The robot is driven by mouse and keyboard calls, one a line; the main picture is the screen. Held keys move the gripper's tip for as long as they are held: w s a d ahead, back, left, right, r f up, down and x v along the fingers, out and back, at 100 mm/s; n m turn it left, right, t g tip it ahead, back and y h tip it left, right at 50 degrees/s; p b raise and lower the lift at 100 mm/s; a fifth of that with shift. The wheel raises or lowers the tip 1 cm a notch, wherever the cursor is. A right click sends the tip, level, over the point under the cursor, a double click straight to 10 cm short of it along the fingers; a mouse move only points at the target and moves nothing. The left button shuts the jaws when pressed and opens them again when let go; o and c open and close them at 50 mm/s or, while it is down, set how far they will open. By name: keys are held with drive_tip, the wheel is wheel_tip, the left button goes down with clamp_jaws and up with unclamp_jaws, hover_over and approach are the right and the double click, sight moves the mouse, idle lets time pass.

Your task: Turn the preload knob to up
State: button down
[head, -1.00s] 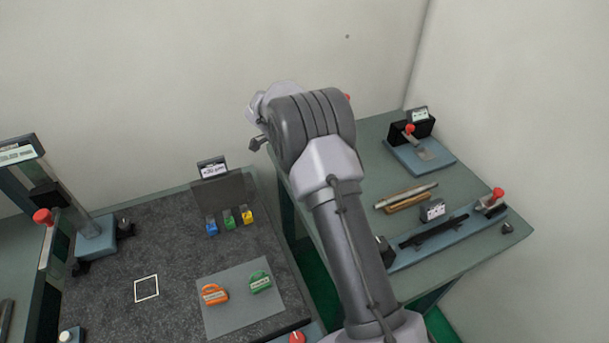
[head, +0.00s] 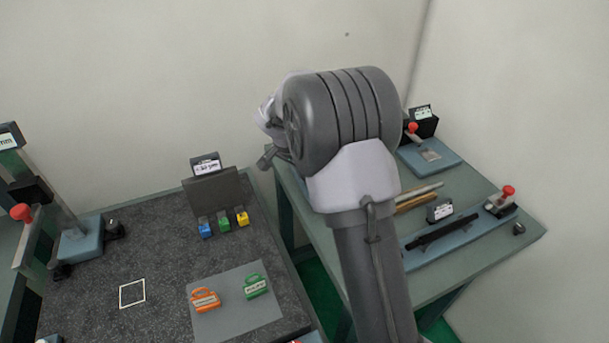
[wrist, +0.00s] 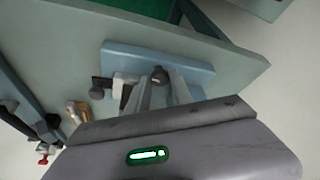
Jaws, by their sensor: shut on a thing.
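In the wrist view a dark round knob (wrist: 158,73) with a small pale mark stands on a blue base plate (wrist: 120,54); I take it to be the preload knob. My gripper (wrist: 158,83) is at this knob, its fingers shut on it. The fingers and the wrist body cover part of the plate. Which way the knob's mark points is too small to tell. In the head view my arm hides the gripper and the knob.
The head view shows the right bench's slide fixture (head: 440,235), a red-knobbed lever (head: 413,127) and orange (head: 205,300) and green tags (head: 256,287).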

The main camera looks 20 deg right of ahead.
idle(0.4)
drive_tip(key=c, duration=1.1)
unclamp_jaws()
drive_tip(key=p+v, duration=0.5)
drive_tip(key=v, duration=1.2)
drive_tip(key=shift+s+a+r, duration=0.1)
drive_tip(key=shift+s+r, duration=0.05)
drive_tip(key=shift+s, duration=0.05)
